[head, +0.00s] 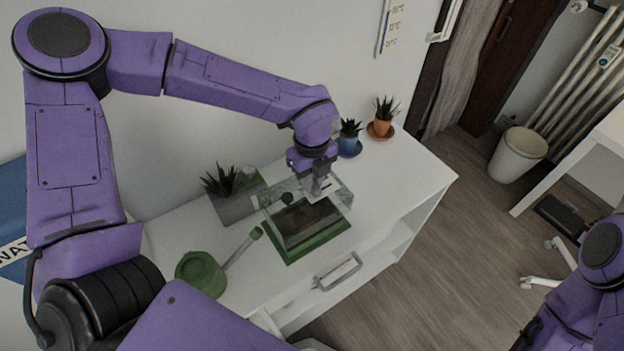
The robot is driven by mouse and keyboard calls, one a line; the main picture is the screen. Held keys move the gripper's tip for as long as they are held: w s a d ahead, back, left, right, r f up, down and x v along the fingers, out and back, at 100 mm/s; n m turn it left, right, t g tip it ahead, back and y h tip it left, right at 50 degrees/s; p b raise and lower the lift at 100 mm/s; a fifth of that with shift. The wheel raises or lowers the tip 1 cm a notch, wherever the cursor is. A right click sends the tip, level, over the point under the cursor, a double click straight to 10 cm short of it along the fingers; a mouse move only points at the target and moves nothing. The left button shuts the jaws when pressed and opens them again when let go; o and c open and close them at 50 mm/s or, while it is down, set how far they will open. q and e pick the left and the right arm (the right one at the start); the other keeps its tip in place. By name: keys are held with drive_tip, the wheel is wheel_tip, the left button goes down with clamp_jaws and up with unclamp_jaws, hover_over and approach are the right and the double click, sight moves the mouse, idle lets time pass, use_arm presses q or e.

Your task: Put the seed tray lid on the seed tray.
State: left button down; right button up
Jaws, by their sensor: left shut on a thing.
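The seed tray (294,251) is green with dark soil and stands on the white desk top. The seed tray lid (338,190) is clear and see-through. It is over the tray and looks shifted toward the back, so part of the tray's front shows past it. I cannot tell whether the lid touches the tray. My left gripper (322,192) points down from above and is shut on the lid near its top. My right arm shows at the lower right edge, but its gripper is out of view.
A green watering can (201,274) stands left of the tray. A grey planter (236,205) stands behind it. A blue pot (349,146) and an orange pot (380,128) with plants stand at the back right. The desk top (405,178) is clear right of the tray.

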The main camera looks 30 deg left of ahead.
sight(312, 195)
use_arm(q)
drive_tip(key=shift+f, duration=0.1)
drive_tip(key=shift+f+b, duration=2.75)
drive_tip(key=shift+f, duration=0.65)
drive_tip(key=c, duration=1)
unclamp_jaws()
drive_tip(key=shift+r, duration=0.15)
wheel_tip(312, 195, up, 10)
drive_tip(key=shift+r+b, duration=0.2)
drive_tip(key=shift+b, duration=0.5)
drive_tip(key=shift+f, duration=0.1)
